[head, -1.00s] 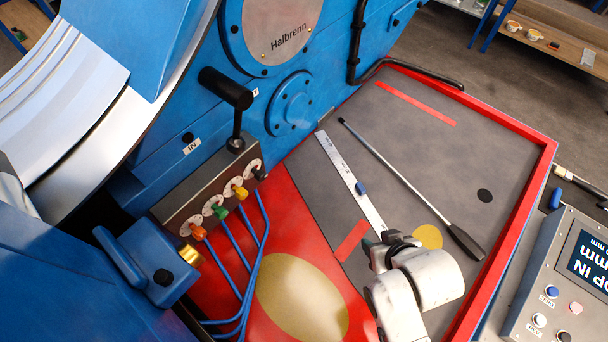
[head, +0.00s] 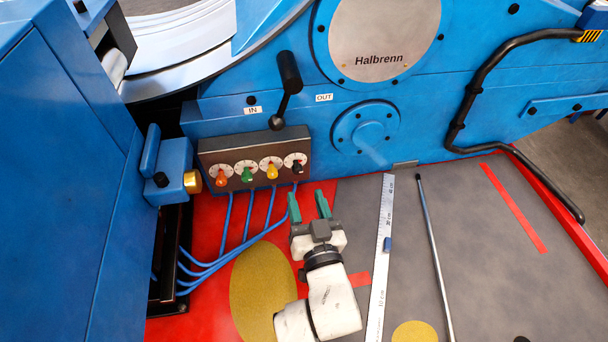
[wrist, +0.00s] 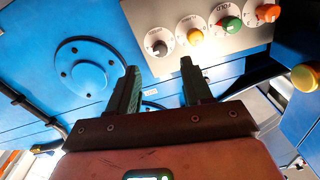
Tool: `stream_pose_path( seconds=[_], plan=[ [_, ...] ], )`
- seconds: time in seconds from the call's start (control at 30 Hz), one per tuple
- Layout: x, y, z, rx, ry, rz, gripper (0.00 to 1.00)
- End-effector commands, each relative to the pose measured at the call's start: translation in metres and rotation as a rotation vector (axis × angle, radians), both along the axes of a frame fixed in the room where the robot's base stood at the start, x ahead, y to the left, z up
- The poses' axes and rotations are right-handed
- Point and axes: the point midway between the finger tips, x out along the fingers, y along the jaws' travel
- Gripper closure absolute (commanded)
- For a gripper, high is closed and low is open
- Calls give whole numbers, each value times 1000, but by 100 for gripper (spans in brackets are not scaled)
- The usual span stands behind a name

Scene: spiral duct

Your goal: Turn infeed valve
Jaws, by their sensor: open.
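A dark valve block (head: 254,151) on the blue machine carries a row of knobs on white dials: orange (head: 221,177), green (head: 247,174), yellow (head: 272,171) and black (head: 297,166). Their lettering is too small to tell which is the infeed valve. My gripper (head: 308,205) is open and empty, below and slightly right of the block, fingers pointing toward the machine. In the wrist view, the black knob (wrist: 157,46) and yellow knob (wrist: 195,36) lie beyond my fingertips, with the green knob (wrist: 229,24) and orange knob (wrist: 267,12) to the right. Nothing touches the fingers.
A black-handled lever (head: 288,80) stands above the block, by IN and OUT labels. Blue hoses (head: 230,222) run down from the block. A brass-ended blue unit (head: 175,175) sits to its left. A steel ruler (head: 381,255) and a rod (head: 432,250) lie on the bed.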

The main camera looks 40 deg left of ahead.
Motion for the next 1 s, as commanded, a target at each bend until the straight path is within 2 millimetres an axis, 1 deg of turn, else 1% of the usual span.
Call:
stream_pose_path(
  seconds=[0.03, 0.2, 0.3, 0.4, 0.6, 0.87, 1.0],
  plan=[
    [7, 9, 1, 1, -2, 1, 50],
    [26, 33, 1, 0, -1, 0, 50],
    [35, 45, 1, 0, 0, 0, 50],
    [42, 52, 0, -1, -1, -1, 50],
    [48, 61, 0, -2, 0, -1, 50],
    [49, 61, 0, -2, 0, -1, 50],
    [49, 61, 0, -1, 1, -1, 63]
  ],
)
